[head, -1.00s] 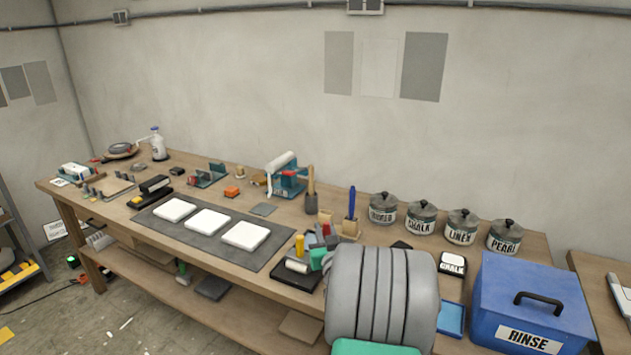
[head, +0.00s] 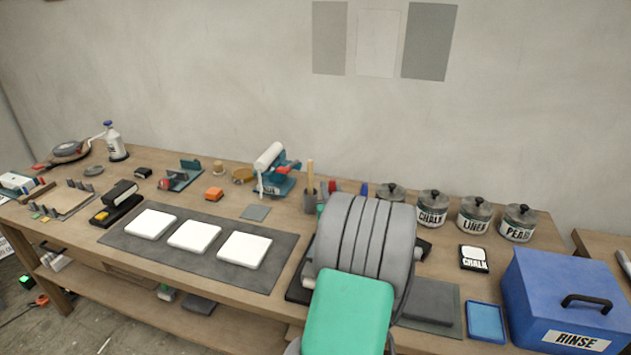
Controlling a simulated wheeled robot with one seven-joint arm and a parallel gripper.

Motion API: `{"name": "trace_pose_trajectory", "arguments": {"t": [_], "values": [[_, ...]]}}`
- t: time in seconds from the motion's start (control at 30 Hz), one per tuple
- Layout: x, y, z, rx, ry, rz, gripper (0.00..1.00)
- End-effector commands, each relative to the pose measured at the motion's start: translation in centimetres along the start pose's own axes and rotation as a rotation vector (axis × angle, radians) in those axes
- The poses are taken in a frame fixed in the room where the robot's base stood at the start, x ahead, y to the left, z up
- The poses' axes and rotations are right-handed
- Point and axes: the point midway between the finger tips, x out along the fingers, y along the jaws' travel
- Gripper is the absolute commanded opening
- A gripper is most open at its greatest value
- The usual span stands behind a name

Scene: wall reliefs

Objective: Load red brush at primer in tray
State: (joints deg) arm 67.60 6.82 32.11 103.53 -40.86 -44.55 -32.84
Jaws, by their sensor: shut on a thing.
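A small red piece (head: 333,187) shows just above my arm, beside a wooden-handled tool standing in a dark holder (head: 310,200). I cannot tell whether it is the red brush. A blue handle tip (head: 364,189) shows to its right. The primer jar (head: 390,193) stands at the back, its label hidden by my arm. A shallow blue tray (head: 486,321) lies at the front right. My grey ribbed arm (head: 365,245) with its green cover (head: 348,310) fills the middle front. My gripper is hidden behind it, as is whatever it holds.
The CHALK (head: 431,210), LINEN (head: 474,215) and PEARL (head: 518,223) jars stand at the back right. A CHALK card (head: 474,258) lies before them. The blue RINSE box (head: 565,295) stands at right. White tiles (head: 194,235) lie on a grey mat (head: 130,239).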

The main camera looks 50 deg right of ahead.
Motion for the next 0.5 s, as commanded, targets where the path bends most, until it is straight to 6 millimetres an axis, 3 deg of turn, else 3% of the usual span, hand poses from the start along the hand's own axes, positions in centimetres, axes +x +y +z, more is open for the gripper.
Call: {"name": "trace_pose_trajectory", "arguments": {"t": [0.17,0.5], "values": [[0.0,0.1,1.1,0.002,0.0,0.002,0.0],[0.0,0.0,5.2,0.001,0.0,0.002,0.0]]}}
